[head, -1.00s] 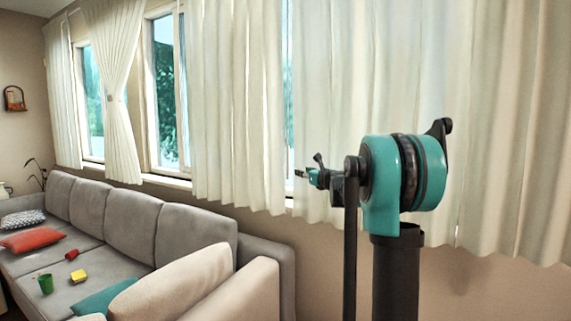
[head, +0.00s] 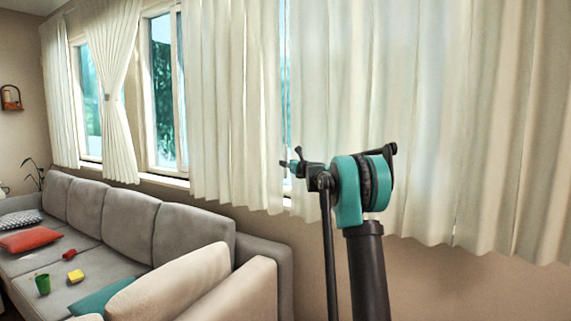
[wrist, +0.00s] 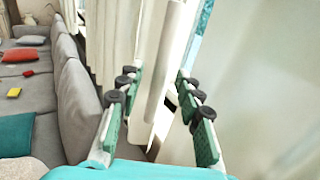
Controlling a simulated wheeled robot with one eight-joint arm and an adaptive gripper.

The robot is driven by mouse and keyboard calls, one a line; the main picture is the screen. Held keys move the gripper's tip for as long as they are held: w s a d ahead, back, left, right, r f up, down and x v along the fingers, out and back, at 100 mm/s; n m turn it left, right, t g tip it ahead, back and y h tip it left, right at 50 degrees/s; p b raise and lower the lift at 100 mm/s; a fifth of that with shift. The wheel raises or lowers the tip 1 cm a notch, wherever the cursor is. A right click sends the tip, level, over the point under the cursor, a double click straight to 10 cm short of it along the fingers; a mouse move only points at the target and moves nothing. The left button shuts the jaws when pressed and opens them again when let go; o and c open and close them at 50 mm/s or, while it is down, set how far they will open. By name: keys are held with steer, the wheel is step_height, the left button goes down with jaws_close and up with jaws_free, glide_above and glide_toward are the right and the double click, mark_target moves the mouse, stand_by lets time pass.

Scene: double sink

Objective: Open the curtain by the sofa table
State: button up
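Long cream curtains hang over the windows. A right curtain panel (head: 400,110) spans the right side of the head view, and a middle panel (head: 235,110) hangs to its left with a narrow gap of window between them. My gripper (head: 290,165) is small in the head view, at that gap near the curtains' lower part. No sofa table is identifiable.
A grey sofa (head: 125,220) with cushions stands along the wall at left, its end close to my arm. A red cushion (head: 32,239), a green cup (head: 43,284) and a yellow block (head: 76,276) lie on it. Another curtain (head: 118,95) is gathered farther left.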

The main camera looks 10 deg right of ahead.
steer(key=shift+x, duration=1.4)
jaws_close()
